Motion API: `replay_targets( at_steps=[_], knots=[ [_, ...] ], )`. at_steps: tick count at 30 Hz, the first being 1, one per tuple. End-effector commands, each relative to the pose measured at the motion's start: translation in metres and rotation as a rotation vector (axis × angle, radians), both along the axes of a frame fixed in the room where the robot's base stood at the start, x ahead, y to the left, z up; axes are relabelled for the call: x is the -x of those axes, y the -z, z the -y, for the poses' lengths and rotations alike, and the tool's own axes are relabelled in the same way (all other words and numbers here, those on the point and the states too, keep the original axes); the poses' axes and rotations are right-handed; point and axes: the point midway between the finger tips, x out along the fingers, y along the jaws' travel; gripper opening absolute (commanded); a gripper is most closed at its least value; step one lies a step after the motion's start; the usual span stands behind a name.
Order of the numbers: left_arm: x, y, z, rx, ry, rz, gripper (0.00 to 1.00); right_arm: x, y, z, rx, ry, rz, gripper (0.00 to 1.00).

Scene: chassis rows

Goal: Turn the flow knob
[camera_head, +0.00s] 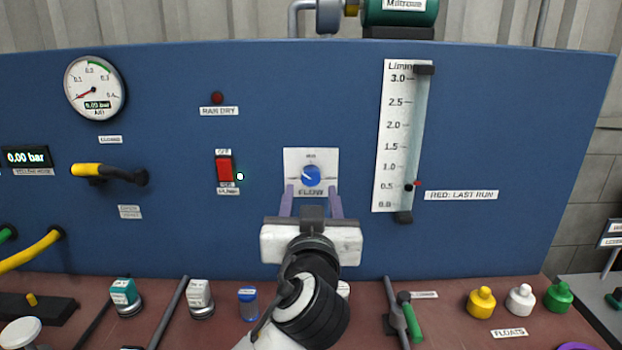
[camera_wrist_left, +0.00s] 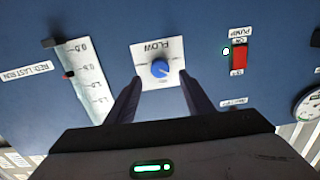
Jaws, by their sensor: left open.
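The flow knob (camera_head: 311,176) is a round blue knob with a white pointer on a white plate marked FLOW, on the blue panel. It also shows in the left wrist view (camera_wrist_left: 160,68), upside down. My left gripper (camera_head: 311,193) is in front of the knob, and its two purple-grey fingers are spread below and to either side of it in the head view. In the left wrist view the open fingers (camera_wrist_left: 160,82) point at the knob, one on each side. I cannot tell whether they touch it. My right gripper is not in view.
A flow tube (camera_head: 414,140) with a scale stands right of the knob. A red switch (camera_head: 224,169) and a yellow-handled lever (camera_head: 87,170) are to its left. A pressure gauge (camera_head: 95,88) is upper left. Bottles and coloured floats (camera_head: 520,299) stand on the bench below.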

Motion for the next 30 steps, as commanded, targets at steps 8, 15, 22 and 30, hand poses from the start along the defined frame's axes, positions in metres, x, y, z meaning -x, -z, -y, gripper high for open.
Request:
replay_targets(
  at_steps=[8,15,22,30],
  knots=[
    [-0.044,-0.001,0.0,-0.002,0.0,0.001,0.48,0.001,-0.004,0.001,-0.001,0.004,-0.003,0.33],
    [-0.055,0.0,0.0,0.0,0.001,0.0,0.48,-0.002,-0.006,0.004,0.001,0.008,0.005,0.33],
    [-0.055,0.0,0.0,0.0,0.0,0.0,0.43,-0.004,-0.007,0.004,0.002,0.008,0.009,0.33],
    [-0.054,0.0,0.0,0.0,0.0,0.0,0.06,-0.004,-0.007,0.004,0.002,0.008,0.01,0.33]
  ],
)
